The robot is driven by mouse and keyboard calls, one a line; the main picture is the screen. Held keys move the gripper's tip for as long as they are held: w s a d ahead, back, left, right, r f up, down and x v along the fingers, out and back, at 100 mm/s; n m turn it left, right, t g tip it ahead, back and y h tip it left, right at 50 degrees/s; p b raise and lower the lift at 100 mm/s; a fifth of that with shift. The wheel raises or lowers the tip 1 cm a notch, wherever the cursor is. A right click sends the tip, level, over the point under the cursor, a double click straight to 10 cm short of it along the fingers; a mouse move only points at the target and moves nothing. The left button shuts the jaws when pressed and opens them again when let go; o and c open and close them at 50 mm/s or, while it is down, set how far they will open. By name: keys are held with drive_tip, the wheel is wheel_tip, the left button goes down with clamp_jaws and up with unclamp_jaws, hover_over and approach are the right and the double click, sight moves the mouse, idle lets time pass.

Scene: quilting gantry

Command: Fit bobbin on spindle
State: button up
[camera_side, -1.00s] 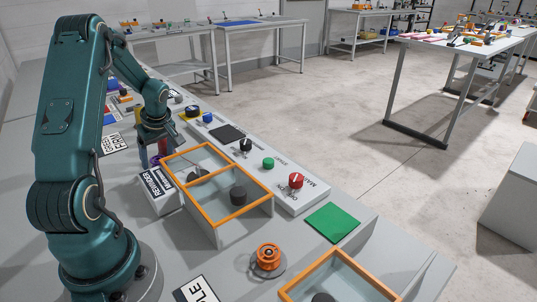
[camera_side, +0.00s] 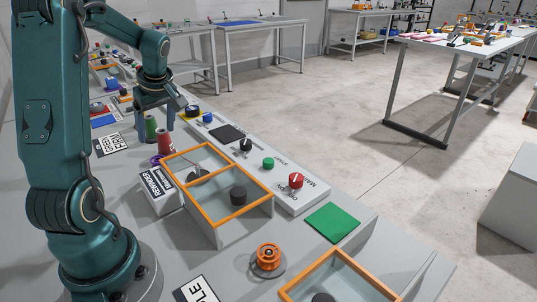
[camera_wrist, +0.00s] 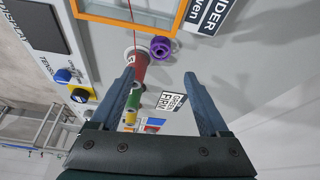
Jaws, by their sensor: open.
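The purple bobbin (camera_wrist: 161,47) lies on the bench beside the red thread spool (camera_wrist: 138,66). In the side view the bobbin (camera_side: 155,160) is partly hidden by the red spool (camera_side: 165,142), near the corner of the orange-framed clear-topped box (camera_side: 208,219). An orange bobbin-like piece (camera_side: 268,255) stands on a round grey base at the front; I cannot tell whether a spindle is inside it. My gripper (camera_side: 157,117) is open and raised above the spools. In the wrist view its fingers (camera_wrist: 158,77) are spread wide with nothing held between them.
A green spool (camera_side: 150,128) stands behind the red one. The rewinder label block (camera_side: 159,190) sits left of the box. A control panel with a red knob (camera_side: 295,181) runs along the right. A second orange-framed box (camera_side: 345,277) is at the front. A green pad (camera_side: 333,222) lies flat.

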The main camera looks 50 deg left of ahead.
drive_tip(key=w+d+r+m+t+h, duration=0.1)
drive_tip(key=d+r+m+t, duration=0.15)
drive_tip(key=d+m, duration=0.4)
drive_tip(key=w+d+r+m+t, duration=0.1)
drive_tip(key=w+d+r+m, duration=0.15)
drive_tip(key=d, duration=0.75)
drive_tip(key=s+d+m+t+h, duration=0.1)
drive_tip(key=s+d+m, duration=0.2)
drive_tip(key=d+m, duration=0.2)
drive_tip(key=s+d+m+t+h, duration=0.1)
drive_tip(key=s+d+m, duration=0.3)
drive_tip(key=d, duration=0.4)
drive_tip(key=shift+d+m+t+h, duration=0.25)
drive_tip(key=shift+m+t+h, duration=0.1)
drive_tip(key=shift+m+h, duration=0.4)
drive_tip(key=shift+f, duration=0.1)
